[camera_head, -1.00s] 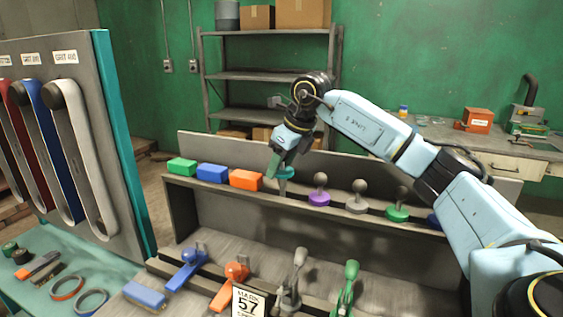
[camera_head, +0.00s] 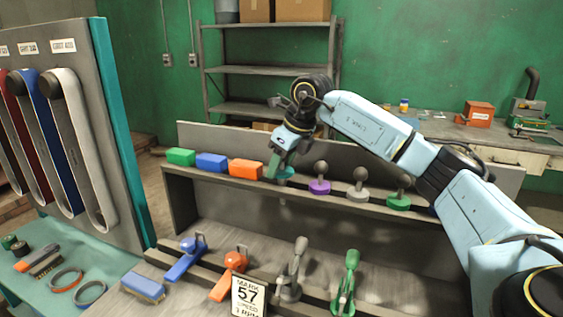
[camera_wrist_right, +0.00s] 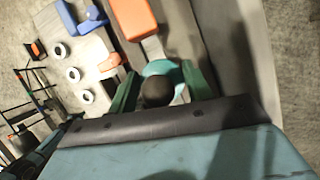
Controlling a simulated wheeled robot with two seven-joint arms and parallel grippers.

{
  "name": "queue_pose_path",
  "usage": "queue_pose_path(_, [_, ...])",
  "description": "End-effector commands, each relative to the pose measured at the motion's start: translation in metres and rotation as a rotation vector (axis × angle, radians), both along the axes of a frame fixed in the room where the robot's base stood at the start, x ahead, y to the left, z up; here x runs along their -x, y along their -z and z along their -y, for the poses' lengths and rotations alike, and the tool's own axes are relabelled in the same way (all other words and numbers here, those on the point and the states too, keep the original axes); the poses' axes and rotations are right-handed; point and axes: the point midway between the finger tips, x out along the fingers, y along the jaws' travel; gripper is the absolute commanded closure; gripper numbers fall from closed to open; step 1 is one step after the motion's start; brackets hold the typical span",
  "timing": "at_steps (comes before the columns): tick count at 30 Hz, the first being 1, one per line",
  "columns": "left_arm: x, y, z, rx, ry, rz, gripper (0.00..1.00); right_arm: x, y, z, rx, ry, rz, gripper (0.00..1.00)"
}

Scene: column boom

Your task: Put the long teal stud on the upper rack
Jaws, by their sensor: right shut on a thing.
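A teal stud (camera_head: 285,174) with a dark round knob sits at the upper ledge (camera_head: 330,196), between an orange block and a purple-based knob. My right gripper (camera_head: 279,167) is lowered over it from above and is shut on it. In the right wrist view the teal base (camera_wrist_right: 161,68) shows between the two green fingers, with the dark knob nearer the camera. The fingers hide part of the stud, and I cannot tell whether it touches the ledge. My left gripper is not in view.
Green (camera_head: 181,156), blue (camera_head: 211,162) and orange (camera_head: 245,169) blocks line the ledge on the left. Purple-based (camera_head: 319,186), grey (camera_head: 357,192) and green (camera_head: 398,200) knobs stand on the right. Several clamps are on the lower level. A belt rack (camera_head: 124,140) stands at left.

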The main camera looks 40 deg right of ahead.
Motion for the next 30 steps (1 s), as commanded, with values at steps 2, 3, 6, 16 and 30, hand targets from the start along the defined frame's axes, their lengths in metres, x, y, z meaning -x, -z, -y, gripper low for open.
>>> queue_pose_path(2, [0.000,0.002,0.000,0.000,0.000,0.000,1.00,0.000,0.003,0.000,0.000,0.000,0.002,0.78])
queue_pose_path(3, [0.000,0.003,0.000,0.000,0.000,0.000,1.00,0.000,0.004,0.000,0.000,0.000,0.002,0.78])
queue_pose_path(6, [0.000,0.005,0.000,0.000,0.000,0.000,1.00,0.000,0.007,0.000,0.000,0.000,0.002,0.78])
queue_pose_path(16, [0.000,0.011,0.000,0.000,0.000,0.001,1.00,0.000,0.017,0.000,-0.001,0.000,0.002,0.78])
queue_pose_path(30, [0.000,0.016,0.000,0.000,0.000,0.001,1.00,0.000,0.028,0.000,0.001,0.000,-0.003,0.78])
